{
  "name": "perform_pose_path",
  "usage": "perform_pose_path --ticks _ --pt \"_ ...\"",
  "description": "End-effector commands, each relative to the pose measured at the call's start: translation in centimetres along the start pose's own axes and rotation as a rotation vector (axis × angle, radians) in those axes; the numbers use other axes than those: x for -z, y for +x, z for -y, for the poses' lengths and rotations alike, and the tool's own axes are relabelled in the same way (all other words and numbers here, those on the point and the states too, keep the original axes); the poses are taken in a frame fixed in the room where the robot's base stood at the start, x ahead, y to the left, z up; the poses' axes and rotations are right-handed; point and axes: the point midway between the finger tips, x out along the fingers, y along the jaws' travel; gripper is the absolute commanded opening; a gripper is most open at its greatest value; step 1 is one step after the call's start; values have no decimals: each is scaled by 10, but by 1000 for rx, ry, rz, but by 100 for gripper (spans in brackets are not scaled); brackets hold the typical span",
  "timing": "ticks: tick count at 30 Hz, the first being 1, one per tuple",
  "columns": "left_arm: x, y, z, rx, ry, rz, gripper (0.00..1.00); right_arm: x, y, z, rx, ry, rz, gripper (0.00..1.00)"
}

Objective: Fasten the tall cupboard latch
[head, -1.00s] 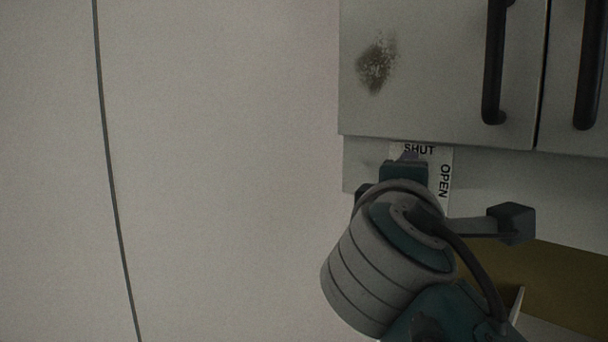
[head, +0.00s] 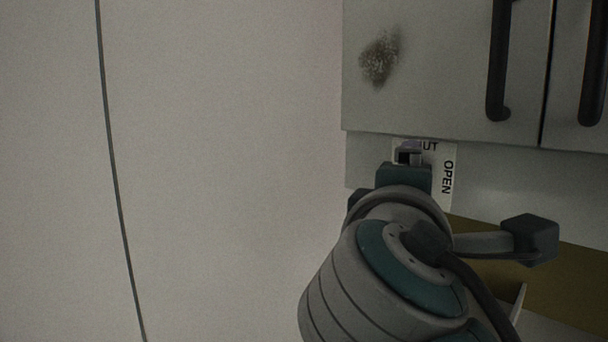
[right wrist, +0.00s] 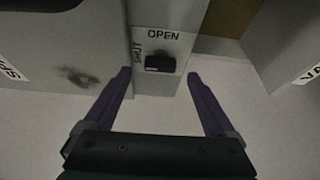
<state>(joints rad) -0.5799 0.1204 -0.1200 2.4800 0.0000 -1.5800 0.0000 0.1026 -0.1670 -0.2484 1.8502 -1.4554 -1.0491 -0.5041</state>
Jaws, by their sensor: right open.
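The latch (right wrist: 160,63) is a short black knob on a pale plate below the tall cupboard's doors. In the right wrist view it lies lengthwise across the picture, with OPEN above it and SHUT upright to its left. I cannot tell which word it is set to. My right gripper (right wrist: 158,75) is open, its two purple fingers spread to either side of the latch, with no clear contact. In the head view my right wrist and gripper cover most of the latch and part of the SHUT label (head: 430,146); OPEN (head: 447,178) shows. My left gripper is out of view.
The cupboard doors (head: 440,75) with dark vertical handles (head: 498,60) are directly above the plate. A dark smudge (head: 380,58) marks the left door. A brownish-yellow panel (head: 560,280) is at lower right. Plain pale wall (head: 220,150) fills the left.

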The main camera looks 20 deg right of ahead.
Motion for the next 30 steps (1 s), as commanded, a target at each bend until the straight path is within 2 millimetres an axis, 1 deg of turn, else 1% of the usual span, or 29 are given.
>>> perform_pose_path --ticks 1,3,6,10,15,21,23,26,29,30 --pt "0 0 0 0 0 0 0 0 -12 2 5 2 -3 90" --pt "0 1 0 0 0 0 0 0 -26 2 5 1 -2 90" --pt "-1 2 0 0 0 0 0 0 -44 1 4 3 -1 90" --pt "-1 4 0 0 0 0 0 0 -59 1 2 1 -1 90" --pt "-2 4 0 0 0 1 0 0 -65 0 0 1 1 90" --pt "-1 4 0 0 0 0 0 0 -65 0 0 1 1 90" --pt "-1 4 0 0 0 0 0 -2 -64 3 12 8 2 90" --pt "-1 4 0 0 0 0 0 -13 -62 25 93 56 8 90" --pt "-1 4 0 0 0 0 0 -36 -64 70 271 167 30 90" --pt "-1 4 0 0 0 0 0 -47 -68 92 363 226 45 90"
